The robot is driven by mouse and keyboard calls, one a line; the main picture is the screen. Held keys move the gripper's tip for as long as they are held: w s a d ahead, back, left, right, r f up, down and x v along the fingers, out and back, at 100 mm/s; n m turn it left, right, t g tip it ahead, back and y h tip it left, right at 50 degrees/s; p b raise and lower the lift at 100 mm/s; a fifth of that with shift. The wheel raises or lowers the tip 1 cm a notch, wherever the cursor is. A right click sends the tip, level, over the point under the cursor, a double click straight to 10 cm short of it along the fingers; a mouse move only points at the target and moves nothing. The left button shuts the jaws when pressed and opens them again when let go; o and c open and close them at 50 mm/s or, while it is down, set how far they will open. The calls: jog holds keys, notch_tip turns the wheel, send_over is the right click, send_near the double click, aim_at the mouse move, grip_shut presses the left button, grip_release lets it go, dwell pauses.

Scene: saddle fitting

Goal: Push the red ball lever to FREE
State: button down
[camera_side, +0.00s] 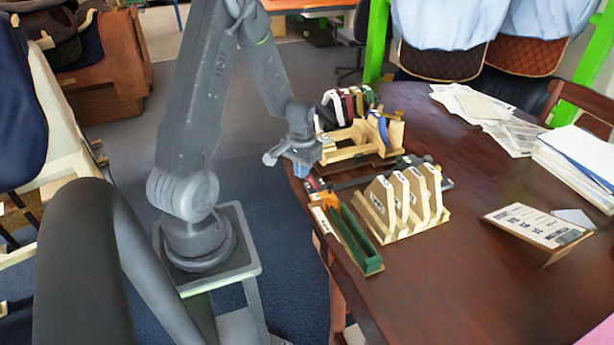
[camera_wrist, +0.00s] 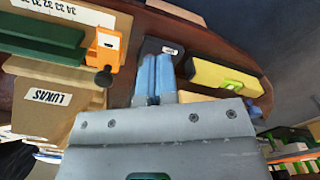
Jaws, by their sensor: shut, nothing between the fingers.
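I cannot make out the red ball lever or a FREE mark in either view. It may be hidden behind my gripper or too small to tell. My gripper (camera_side: 300,170) is at the left edge of the round table, near the wooden fixture. In the wrist view its blue fingers (camera_wrist: 155,72) are together with nothing between them. The fingertips point at a dark block (camera_wrist: 162,47) with a small white label, whose text is too small to read. Whether they touch it I cannot tell.
Beside the fingers are an orange slide (camera_wrist: 107,45) with a black knob and a yellow bar (camera_wrist: 224,77) with a green vial. A green channel (camera_side: 356,240), upright wooden boards (camera_side: 405,205) and a wooden stand (camera_side: 350,143) crowd the table's left side.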

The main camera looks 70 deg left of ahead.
jog(key=shift+w, duration=0.95)
jog(key=shift+w, duration=0.75)
jog(key=shift+w, duration=0.35)
jog(key=shift+w, duration=0.7)
jog(key=shift+w, duration=0.75)
jog(key=shift+w, duration=0.3)
jog(key=shift+w, duration=0.2)
jog(key=shift+s, duration=0.15)
jog(key=shift+s, duration=0.5)
